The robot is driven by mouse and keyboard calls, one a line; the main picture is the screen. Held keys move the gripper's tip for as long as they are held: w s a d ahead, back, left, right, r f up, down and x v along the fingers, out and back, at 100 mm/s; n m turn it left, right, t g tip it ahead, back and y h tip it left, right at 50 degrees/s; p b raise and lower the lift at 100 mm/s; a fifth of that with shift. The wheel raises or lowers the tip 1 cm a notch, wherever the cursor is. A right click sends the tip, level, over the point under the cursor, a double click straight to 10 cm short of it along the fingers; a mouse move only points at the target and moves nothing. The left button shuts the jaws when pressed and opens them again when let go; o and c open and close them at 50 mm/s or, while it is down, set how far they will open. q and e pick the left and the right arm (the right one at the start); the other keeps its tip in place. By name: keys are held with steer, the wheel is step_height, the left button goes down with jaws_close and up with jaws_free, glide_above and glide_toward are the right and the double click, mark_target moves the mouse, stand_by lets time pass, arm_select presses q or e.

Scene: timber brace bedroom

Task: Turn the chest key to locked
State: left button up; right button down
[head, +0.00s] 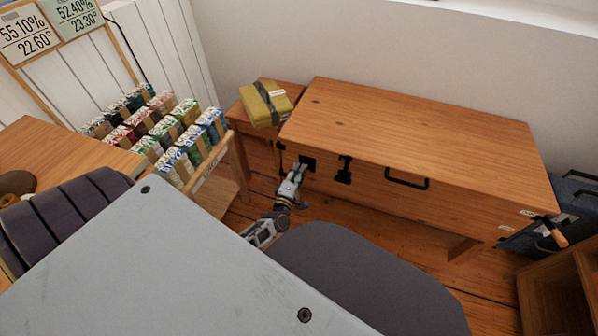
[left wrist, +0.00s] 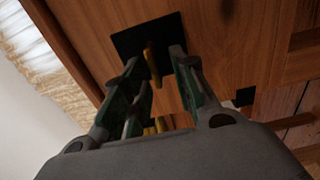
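The wooden chest (head: 420,125) stands against the wall with its lid down. A black lock plate (head: 308,162) is on its front near the left end; it also shows in the left wrist view (left wrist: 128,42). A small brass key (left wrist: 151,62) sticks out of this plate. My left gripper (head: 299,167) is in front of the plate. In the left wrist view its fingers (left wrist: 156,62) are parted, one on each side of the key, with a visible gap on the right. The key is hidden in the head view. My right gripper is not in view.
A black latch (head: 344,170) and a black handle (head: 407,182) are on the chest front, right of the lock plate. A yellow strapped bundle (head: 266,104) lies beside the chest's left end. A rack of colourful packets (head: 165,135) stands further left.

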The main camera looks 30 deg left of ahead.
arm_select(q)
steer(key=v, duration=1.1)
steer(key=shift+s, duration=0.25)
steer(key=shift+f, duration=0.15)
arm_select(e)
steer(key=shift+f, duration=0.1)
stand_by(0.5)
